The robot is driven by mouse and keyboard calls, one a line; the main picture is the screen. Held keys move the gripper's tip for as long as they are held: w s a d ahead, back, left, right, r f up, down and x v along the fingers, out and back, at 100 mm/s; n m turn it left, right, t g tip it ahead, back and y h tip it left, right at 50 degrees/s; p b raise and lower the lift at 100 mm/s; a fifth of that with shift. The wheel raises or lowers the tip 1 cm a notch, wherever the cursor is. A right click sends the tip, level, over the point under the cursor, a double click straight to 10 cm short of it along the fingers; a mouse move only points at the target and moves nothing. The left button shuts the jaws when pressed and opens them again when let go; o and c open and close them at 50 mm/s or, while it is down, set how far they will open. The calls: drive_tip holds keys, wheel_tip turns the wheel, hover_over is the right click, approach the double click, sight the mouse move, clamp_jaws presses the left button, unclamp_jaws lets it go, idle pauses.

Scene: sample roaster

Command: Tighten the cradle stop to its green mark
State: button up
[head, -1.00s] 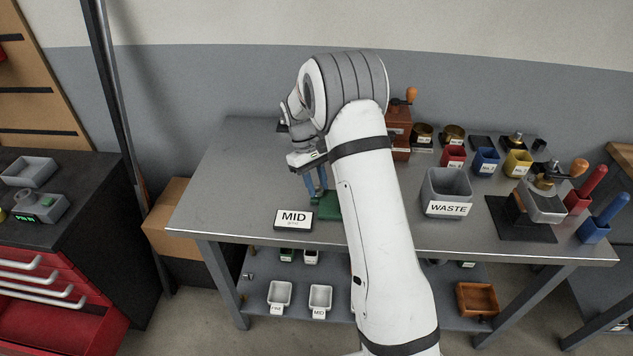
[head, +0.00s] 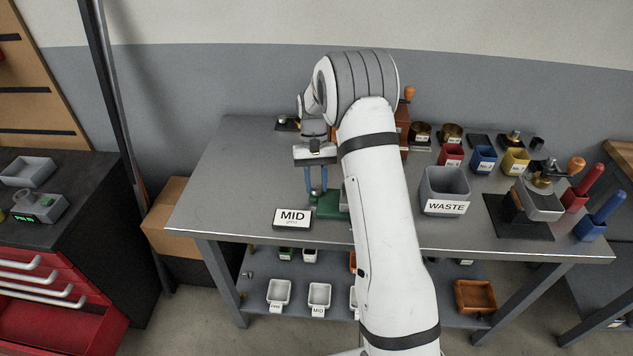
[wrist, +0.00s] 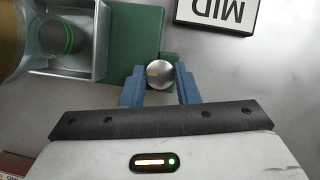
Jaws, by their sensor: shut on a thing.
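A round silver knob (wrist: 159,73), which looks like the cradle stop, sits at the edge of a green cradle base (wrist: 134,30). It bears a small yellowish mark on its left side. My gripper (wrist: 160,80) has its two blue fingers shut on the knob from either side. I cannot make out a green mark beside the knob. In the head view my gripper (head: 316,189) points down at the green base (head: 326,208); the knob is too small to tell there.
A grey metal tray (wrist: 97,62) with a dark, green-ringed cylinder (wrist: 55,36) adjoins the base. The MID sign (head: 292,218) stands close to my gripper. The WASTE bin (head: 445,190) is to the right of my arm. The table's left side is clear.

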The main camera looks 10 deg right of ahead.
idle(0.3)
drive_tip(key=o, duration=1)
drive_tip(key=shift+c, duration=0.2)
drive_tip(key=v, duration=0.7)
drive_tip(key=shift+r, duration=0.4)
drive_tip(key=shift+w, duration=0.1)
